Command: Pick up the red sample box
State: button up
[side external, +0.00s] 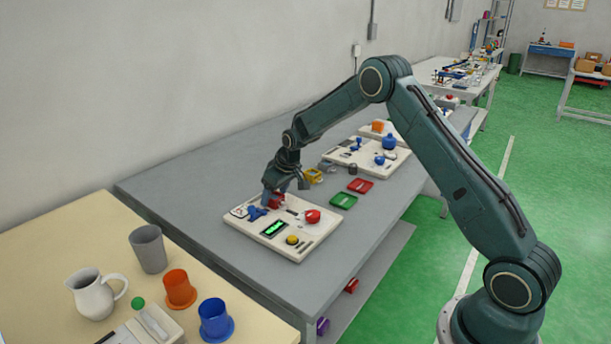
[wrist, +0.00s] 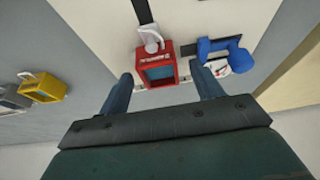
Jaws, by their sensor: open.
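The red sample box (wrist: 157,65) has a teal window in its face and a pale loop handle at one end. In the wrist view it lies ahead of my gripper (wrist: 166,88), between the lines of the two blue fingers. The fingers are apart, with one on each side near the box's lower edge. In the side view the box (side external: 276,200) is partly hidden by my gripper (side external: 272,198), which is low over the left part of a white board (side external: 294,254). I cannot tell whether either finger touches the box.
A blue object (wrist: 228,55) and a small white dial (wrist: 217,68) lie close to the right finger. A yellow box (wrist: 42,87) is off to the left. The board also holds a green display (side external: 274,229), a red knob (side external: 312,216) and a yellow button (side external: 292,240).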

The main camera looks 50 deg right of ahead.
aim_at(276, 195)
jog(key=shift+c, duration=0.4)
jog(key=c, duration=1)
jog(key=shift+r, duration=0.15)
notch_tip(276, 195, up, 20)
jog(key=shift+f, duration=0.1)
